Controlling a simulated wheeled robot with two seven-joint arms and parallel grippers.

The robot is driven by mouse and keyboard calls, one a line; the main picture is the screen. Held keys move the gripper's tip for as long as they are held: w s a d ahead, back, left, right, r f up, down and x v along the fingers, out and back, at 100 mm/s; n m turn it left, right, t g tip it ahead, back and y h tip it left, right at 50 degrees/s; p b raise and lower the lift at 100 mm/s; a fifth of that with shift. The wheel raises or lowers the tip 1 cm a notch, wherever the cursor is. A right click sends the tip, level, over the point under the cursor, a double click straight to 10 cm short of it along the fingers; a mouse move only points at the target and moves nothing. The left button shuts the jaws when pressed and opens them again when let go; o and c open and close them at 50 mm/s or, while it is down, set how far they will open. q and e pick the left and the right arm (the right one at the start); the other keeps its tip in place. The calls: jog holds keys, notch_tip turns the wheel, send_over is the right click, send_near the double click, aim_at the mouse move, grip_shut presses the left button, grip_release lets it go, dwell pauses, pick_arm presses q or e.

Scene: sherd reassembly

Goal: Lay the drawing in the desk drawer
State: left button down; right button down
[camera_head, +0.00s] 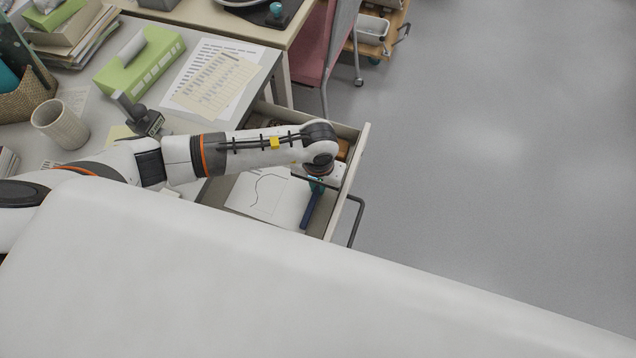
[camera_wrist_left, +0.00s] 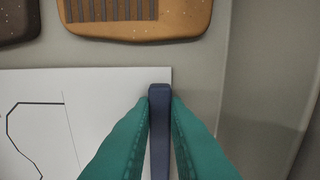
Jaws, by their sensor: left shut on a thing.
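The drawing (camera_head: 262,196), a white sheet with a thin dark curved line, lies inside the open desk drawer (camera_head: 354,160). It also shows in the left wrist view (camera_wrist_left: 50,125). A dark blue bar (camera_head: 311,208) runs along the sheet's right edge; I cannot tell whether it is fixed to it. My left gripper (camera_wrist_left: 160,102) has teal fingers shut on this blue bar (camera_wrist_left: 159,135), over the sheet's edge. In the head view, my left gripper (camera_head: 318,185) reaches down into the drawer, partly hidden by its wrist. My right gripper is not in view.
An orange-brown grooved object (camera_wrist_left: 140,18) and a dark one (camera_wrist_left: 18,20) lie behind the sheet. The desk holds a cup (camera_head: 60,124), green tissue box (camera_head: 140,64), stapler-like object (camera_head: 146,121) and papers (camera_head: 212,80). Grey floor (camera_head: 490,150) is free at right.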

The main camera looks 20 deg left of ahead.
pick_arm(q)
jog(key=c, duration=0.9)
grip_release()
jog(key=shift+o, duration=0.2)
jog(key=shift+r, duration=0.1)
jog(key=shift+r+p, duration=2.1)
jog(key=shift+r, duration=1.35)
